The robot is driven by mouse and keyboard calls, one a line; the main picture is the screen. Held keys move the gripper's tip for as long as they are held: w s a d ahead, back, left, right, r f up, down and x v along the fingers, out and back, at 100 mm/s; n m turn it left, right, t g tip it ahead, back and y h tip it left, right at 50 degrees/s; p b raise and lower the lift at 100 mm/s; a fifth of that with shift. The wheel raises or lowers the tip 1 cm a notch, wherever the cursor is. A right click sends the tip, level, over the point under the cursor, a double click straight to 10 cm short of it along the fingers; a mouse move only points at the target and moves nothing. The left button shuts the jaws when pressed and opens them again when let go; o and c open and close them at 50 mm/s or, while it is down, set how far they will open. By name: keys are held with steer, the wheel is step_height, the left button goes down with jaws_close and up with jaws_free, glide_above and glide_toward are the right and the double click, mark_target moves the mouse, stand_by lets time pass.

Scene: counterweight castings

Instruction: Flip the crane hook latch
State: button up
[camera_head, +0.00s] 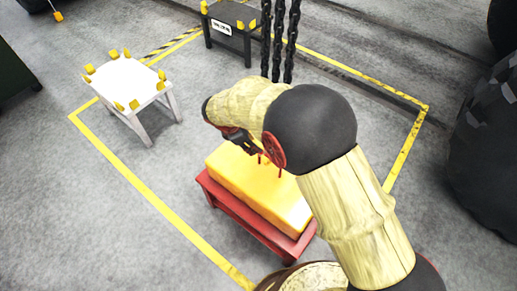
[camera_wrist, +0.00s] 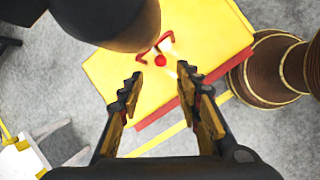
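A yellow casting (camera_head: 270,197) sits on a low red stand (camera_head: 243,217); it also fills the upper middle of the wrist view (camera_wrist: 190,22). A thin red bent handle (camera_wrist: 151,48) with a small red ball (camera_wrist: 160,60) shows over its top face. I cannot tell whether this is the hook latch. My gripper (camera_wrist: 158,80) is open and empty, its two fingers apart, with the red ball slightly ahead of and between the tips. In the head view my gripper (camera_head: 245,143) is partly hidden by my arm. No crane hook can be clearly made out.
Dark chains (camera_head: 279,40) hang behind my arm. A white stand (camera_head: 125,82) with yellow corner pieces is at the left, and a black stand (camera_head: 232,15) is at the back. Yellow floor lines (camera_head: 160,205) mark the area. The floor between the stands is clear.

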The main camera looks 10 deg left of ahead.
steer(key=b+x, duration=0.1)
steer(key=x, duration=0.6)
steer(key=shift+d+f+b, duration=0.1)
steer(key=shift+f+b, duration=0.05)
steer(key=shift+b, duration=0.2)
steer(key=shift+c, duration=0.7)
steer(key=c, duration=0.7)
jaws_close()
